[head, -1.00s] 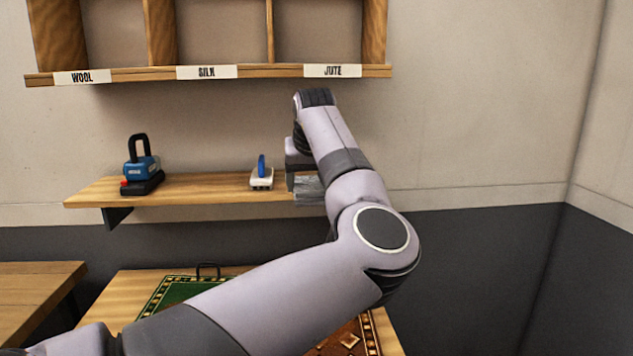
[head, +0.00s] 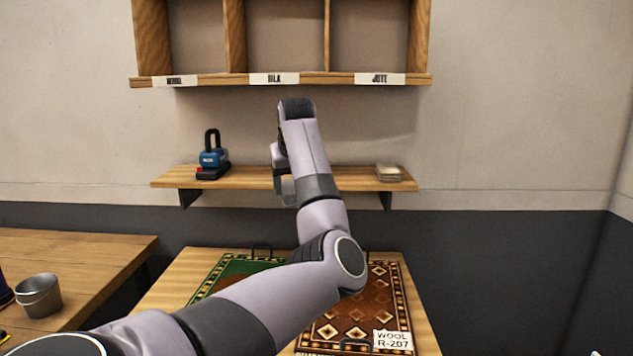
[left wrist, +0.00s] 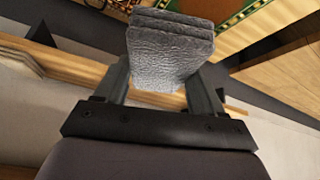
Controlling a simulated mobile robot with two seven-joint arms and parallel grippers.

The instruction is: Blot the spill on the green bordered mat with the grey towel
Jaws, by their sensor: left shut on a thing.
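My left gripper (head: 284,190) is in front of the wall shelf, mostly hidden behind its own wrist in the head view. In the left wrist view, the gripper (left wrist: 163,85) is shut on the folded, rough grey towel (left wrist: 170,52). The green bordered mat (head: 212,279) lies on the wooden table below, partly covered by my left arm in the head view. Part of its green and patterned border also shows in the left wrist view (left wrist: 237,12). I cannot make out the spill; my arm hides much of the mat.
The shelf (head: 345,180) holds a blue tool (head: 213,158) and a beige folded stack (head: 388,173). A brown patterned rug (head: 385,298) with a wool label lies beside the green mat. A metal bucket (head: 38,295) stands on the left table (head: 90,250). Labelled cubbies hang above.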

